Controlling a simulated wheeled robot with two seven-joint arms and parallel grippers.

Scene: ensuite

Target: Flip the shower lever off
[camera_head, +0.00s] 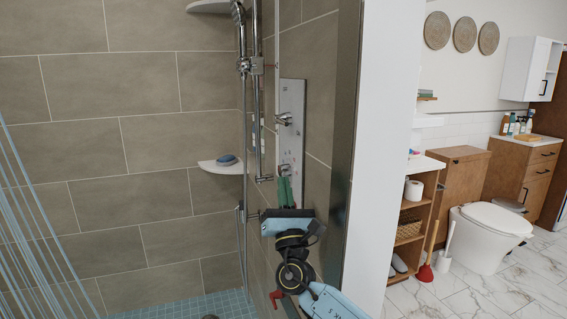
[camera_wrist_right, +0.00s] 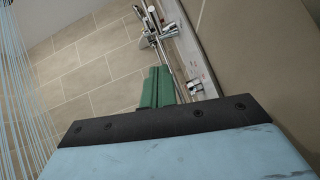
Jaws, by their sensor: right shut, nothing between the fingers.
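The shower panel (camera_head: 299,100) is a pale upright plate on the tiled wall, with an upper metal lever (camera_head: 284,119) and a lower metal fitting (camera_head: 285,169). I cannot tell which of them the task means. My right gripper (camera_head: 285,183) has green fingers pointing up, just below the lower fitting in the head view. In the right wrist view the green fingers (camera_wrist_right: 158,75) are together and empty. A metal knob (camera_wrist_right: 195,88) shows to their right, and a metal lever (camera_wrist_right: 168,31) shows beyond them. Contact cannot be told. My left gripper is out of view.
A shower rail (camera_head: 256,110) with a hand shower (camera_head: 239,14) stands left of the panel. A corner shelf (camera_head: 220,166) holds a blue item. A wall end (camera_head: 375,140) borders the shower on the right. Blue strands hang at the far left.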

